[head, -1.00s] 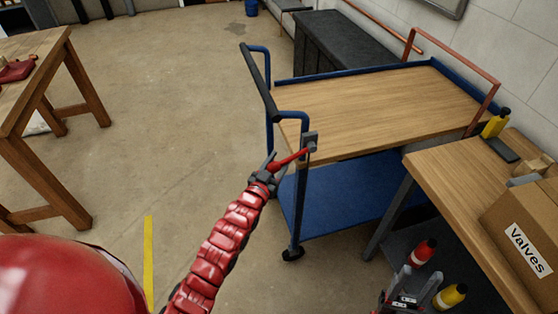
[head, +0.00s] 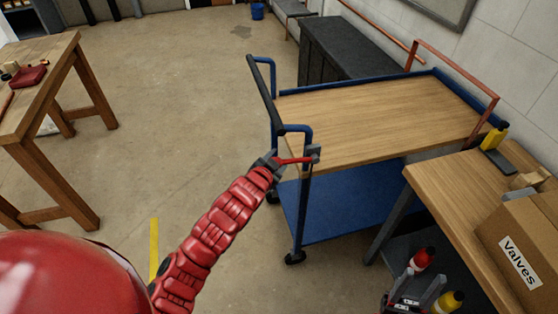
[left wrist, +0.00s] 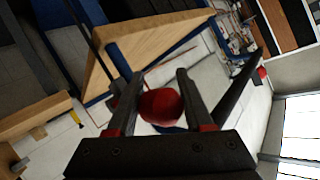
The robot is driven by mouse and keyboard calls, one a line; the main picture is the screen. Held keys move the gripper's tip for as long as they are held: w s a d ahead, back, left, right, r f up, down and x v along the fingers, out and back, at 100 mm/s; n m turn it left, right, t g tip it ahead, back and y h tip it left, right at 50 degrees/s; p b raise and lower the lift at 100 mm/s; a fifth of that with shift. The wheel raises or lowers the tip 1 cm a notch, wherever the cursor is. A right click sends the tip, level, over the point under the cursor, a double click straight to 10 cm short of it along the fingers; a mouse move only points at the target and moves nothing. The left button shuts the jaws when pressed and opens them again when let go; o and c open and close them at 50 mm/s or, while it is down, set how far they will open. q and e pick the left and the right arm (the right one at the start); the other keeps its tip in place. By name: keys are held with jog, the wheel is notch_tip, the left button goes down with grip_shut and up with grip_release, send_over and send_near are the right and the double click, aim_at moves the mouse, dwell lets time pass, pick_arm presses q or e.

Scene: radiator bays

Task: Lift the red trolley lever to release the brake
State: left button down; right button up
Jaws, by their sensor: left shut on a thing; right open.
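The red trolley lever (head: 295,160) sticks out from a grey bracket (head: 314,153) at the near corner of the blue trolley (head: 328,210). It lies nearly level in the head view. My left gripper (head: 274,162) is shut on the lever's free end. In the left wrist view the lever's round red knob (left wrist: 160,106) sits between the two fingers. My right gripper (head: 414,290) is open and empty at the bottom, in front of the workbench, away from the lever.
The trolley has a wooden top (head: 375,115) and a dark push handle (head: 264,92). A workbench (head: 445,190) at the right bears a "Valves" box (head: 520,245) and a yellow bottle (head: 494,136). A wooden table (head: 45,90) stands left. The floor between is clear.

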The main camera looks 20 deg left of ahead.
pick_arm(q)
jog(key=r, duration=0.1)
jog(key=r+m+g+y, duration=0.1)
jog(key=r+g+p, duration=0.1)
jog(key=shift+w+d+r+m, duration=0.2)
jog(key=shift+d+r+m, duration=0.05)
jog(key=shift+d+m, duration=0.15)
jog(key=shift+w+r+y, duration=0.1)
jog(key=shift+r+y, duration=0.1)
jog(key=shift+y, duration=0.1)
jog(key=shift+c, duration=1.5)
grip_release()
jog(key=shift+d, duration=0.1)
jog(key=shift+f, duration=0.15)
jog(key=p+v, duration=1.7)
jog(key=p, duration=0.1)
jog(key=shift+s+p, duration=0.2)
jog(key=shift+p, duration=0.15)
